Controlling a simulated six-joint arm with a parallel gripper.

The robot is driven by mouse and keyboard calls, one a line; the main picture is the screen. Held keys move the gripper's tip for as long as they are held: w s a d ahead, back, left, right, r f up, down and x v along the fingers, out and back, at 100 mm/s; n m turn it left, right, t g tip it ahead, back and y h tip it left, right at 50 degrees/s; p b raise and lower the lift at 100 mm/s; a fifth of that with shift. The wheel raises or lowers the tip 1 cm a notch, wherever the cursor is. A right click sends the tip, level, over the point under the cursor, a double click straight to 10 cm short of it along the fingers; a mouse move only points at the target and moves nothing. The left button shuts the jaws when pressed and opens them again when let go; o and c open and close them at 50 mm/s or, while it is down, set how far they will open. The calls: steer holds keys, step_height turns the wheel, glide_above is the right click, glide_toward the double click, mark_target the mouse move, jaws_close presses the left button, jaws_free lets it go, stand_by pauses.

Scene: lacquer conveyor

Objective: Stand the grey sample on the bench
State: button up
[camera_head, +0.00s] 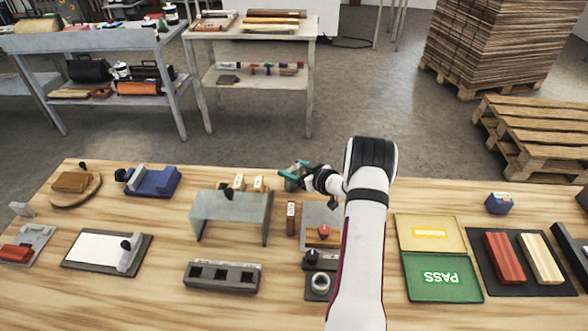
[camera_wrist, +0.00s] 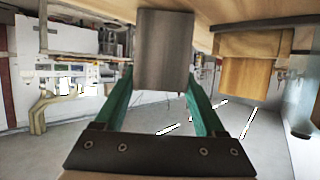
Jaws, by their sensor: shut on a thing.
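My gripper (camera_head: 297,172) is at the far edge of the wooden bench (camera_head: 150,285), just right of the small light wood blocks in the head view. In the wrist view its green fingers (camera_wrist: 160,85) are shut on the grey sample (camera_wrist: 163,50), a smooth dark-grey piece with straight sides. The sample stretches toward the bench surface, which shows along the top of the wrist view. I cannot tell whether it touches the bench. In the head view the sample is too small and covered to make out clearly.
Light wood blocks (camera_head: 258,183) stand left of my gripper, behind a grey raised stand (camera_head: 231,210). A grey plate with a red knob (camera_head: 324,231) lies nearer. Bare bench lies beyond the yellow tray.

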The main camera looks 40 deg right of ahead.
steer(key=shift+f, duration=0.1)
steer(key=o, duration=1.3)
steer(key=shift+o, duration=0.2)
